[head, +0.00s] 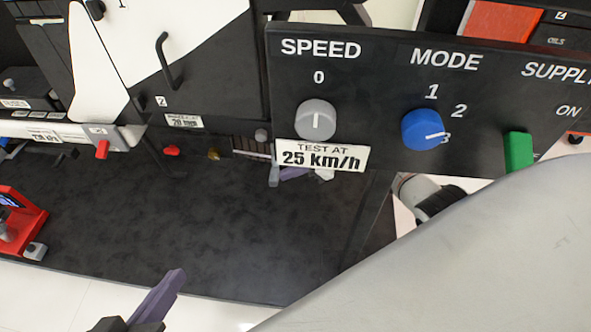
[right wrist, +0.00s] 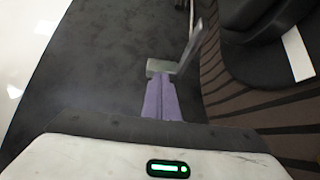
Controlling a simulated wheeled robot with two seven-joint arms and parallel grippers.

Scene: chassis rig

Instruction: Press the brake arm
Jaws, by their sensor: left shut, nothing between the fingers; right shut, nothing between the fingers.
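The brake arm (right wrist: 185,52) looks like a grey metal lever with a block-like pad at its near end in the right wrist view. In the head view a small grey part of it (head: 273,174) shows below the panel's lower edge. My right gripper (right wrist: 160,80) is shut and empty, its purple fingertips right at the pad; I cannot tell whether they touch. In the head view the right gripper (head: 292,173) is mostly hidden behind the panel and its label. My left gripper (head: 174,280) is shut and empty at the bottom left, away from the brake arm.
A black panel (head: 385,75) with a grey speed knob (head: 316,119), a blue mode knob (head: 423,129) and a green switch (head: 519,151) hangs in front at the right. A red device (head: 20,222) stands at the far left. The dark surface (head: 200,230) between is clear.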

